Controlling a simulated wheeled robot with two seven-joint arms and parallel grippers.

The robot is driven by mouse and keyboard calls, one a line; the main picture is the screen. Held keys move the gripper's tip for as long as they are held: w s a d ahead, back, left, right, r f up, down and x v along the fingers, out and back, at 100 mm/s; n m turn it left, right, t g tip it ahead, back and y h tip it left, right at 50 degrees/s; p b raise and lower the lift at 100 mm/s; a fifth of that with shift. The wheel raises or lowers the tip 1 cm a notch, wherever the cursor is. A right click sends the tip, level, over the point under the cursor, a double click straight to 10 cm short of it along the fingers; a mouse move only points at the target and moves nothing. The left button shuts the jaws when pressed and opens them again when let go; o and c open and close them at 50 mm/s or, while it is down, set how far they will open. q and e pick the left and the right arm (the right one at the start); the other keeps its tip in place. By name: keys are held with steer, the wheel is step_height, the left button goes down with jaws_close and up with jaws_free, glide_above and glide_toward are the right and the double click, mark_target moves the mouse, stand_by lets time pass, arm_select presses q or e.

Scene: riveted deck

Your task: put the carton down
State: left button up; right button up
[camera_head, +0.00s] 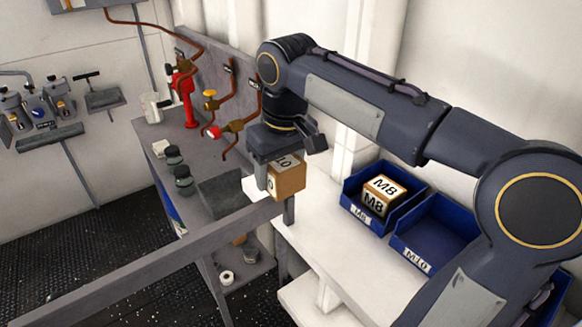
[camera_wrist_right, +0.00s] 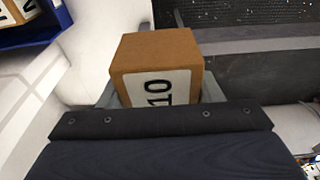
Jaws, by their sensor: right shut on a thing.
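My right gripper (camera_head: 281,172) is shut on a brown carton (camera_head: 289,181) with a white label. In the right wrist view the carton (camera_wrist_right: 150,50) sits between the two grey fingers, and its label reads "10"; the rest of the label is hidden. The carton is held near the left end of the white worktop (camera_head: 323,238), close to a grey rail. I cannot tell how far it is above the worktop. My left gripper is not in view.
A blue bin (camera_head: 353,209) marked M8 holds a carton (camera_head: 383,190) marked M8. The blue bin beside it (camera_head: 412,262), marked M10, shows an empty floor. A grey rail (camera_head: 150,266) crosses the front left. A grey bench with a red fitting (camera_head: 188,92) stands behind.

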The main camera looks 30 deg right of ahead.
steer(key=w+d+f, duration=0.2)
steer(key=w, duration=0.1)
steer(key=w+d+f+p, duration=0.1)
steer(key=w+d+f, duration=0.1)
steer(key=w+f, duration=0.1)
steer(key=w+d+f+p, duration=0.1)
steer(key=w+d+f, duration=0.1)
steer(key=w, duration=0.3)
steer(key=shift+w+d+f, duration=0.1)
steer(key=shift+d+f, duration=0.2)
steer(key=shift+f, duration=0.4)
steer(key=shift+w+d+f+p, duration=0.2)
steer(key=shift+w+f+p, duration=0.1)
steer(key=shift+f, duration=0.2)
step_height(320, 180, down, 4)
steer(key=shift+w+d+r, duration=0.1)
steer(key=shift+w+r, duration=0.05)
steer(key=shift+r, duration=0.1)
steer(key=shift+f, duration=0.2)
steer(key=o, duration=1.2)
steer(key=shift+c, duration=0.2)
